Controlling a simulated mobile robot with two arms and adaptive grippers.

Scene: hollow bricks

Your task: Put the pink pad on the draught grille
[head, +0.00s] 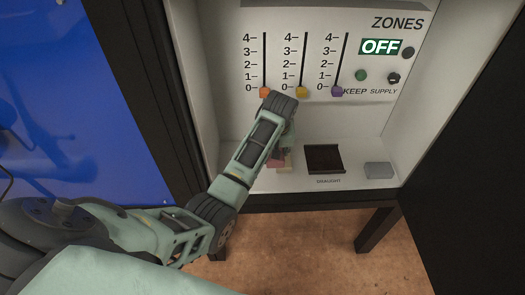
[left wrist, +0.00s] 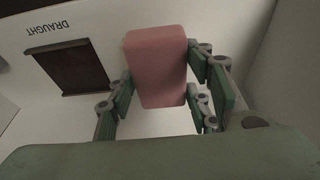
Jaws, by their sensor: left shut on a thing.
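The pink pad (left wrist: 157,65) is a block held between the fingers of my left gripper (left wrist: 160,85) in the left wrist view. In the head view my left gripper (head: 283,150) hides most of the pad, and only a small pinkish part (head: 284,161) shows below it. The draught grille (head: 324,158) is a dark square in the cabinet floor, just right of the gripper, labelled DRAUGHT. The grille also shows at upper left in the left wrist view (left wrist: 68,69), beside the pad and apart from it. My right gripper is not in view.
A grey block (head: 379,170) lies on the cabinet floor right of the grille. The back panel (head: 345,20) carries orange, yellow and purple sliders at 0, an OFF sign (head: 380,47) and knobs. A dark open door (head: 470,170) stands at the right.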

